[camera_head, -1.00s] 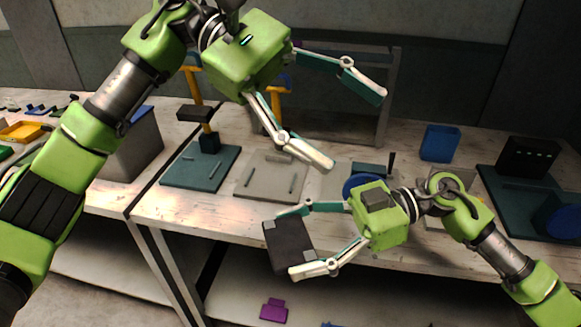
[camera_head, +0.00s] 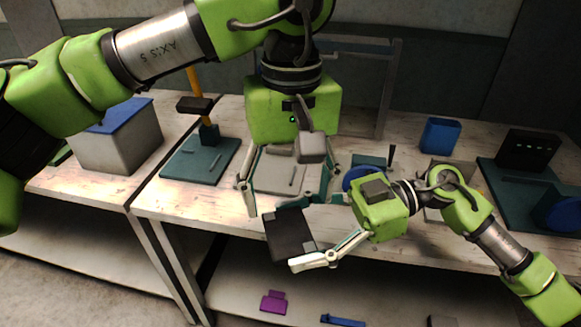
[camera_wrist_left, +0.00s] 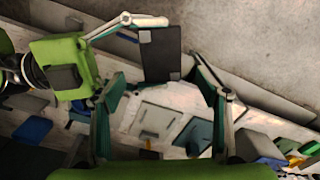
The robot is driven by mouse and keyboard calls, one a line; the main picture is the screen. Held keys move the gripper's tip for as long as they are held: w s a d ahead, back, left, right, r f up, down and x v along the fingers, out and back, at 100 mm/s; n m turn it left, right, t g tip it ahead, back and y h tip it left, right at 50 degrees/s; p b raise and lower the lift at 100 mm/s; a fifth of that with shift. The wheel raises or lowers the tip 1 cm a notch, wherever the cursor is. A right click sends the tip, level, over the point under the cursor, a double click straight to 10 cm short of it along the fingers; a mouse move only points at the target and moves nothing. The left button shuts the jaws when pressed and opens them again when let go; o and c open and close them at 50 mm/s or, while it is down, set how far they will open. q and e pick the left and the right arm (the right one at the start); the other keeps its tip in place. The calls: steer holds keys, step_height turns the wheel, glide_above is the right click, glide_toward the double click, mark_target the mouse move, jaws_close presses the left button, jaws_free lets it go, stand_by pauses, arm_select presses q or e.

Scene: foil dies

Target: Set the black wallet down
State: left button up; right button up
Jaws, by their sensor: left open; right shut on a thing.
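The black wallet (camera_head: 292,230) is a flat dark slab, held tilted in front of the table's front edge. My left gripper (camera_head: 286,206) is open and points down just above the wallet's upper end. In the left wrist view the wallet (camera_wrist_left: 161,52) lies ahead of and between the open left fingertips (camera_wrist_left: 160,80). I cannot tell whether they touch it.
The worktable (camera_head: 165,208) carries a teal fixture (camera_head: 185,172), a grey plate (camera_head: 280,172), a blue bin (camera_head: 440,138) and a dark machine (camera_head: 528,155). A grey box with a blue lid (camera_head: 118,145) stands at left. A purple part (camera_head: 273,302) lies on the lower shelf.

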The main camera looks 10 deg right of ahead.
mark_target(290, 228)
arm_select(q)
steer(key=shift+f, duration=3.2)
steer(key=c, duration=1.2)
steer(key=shift+c, duration=0.5)
arm_select(e)
steer(key=o, duration=1.3)
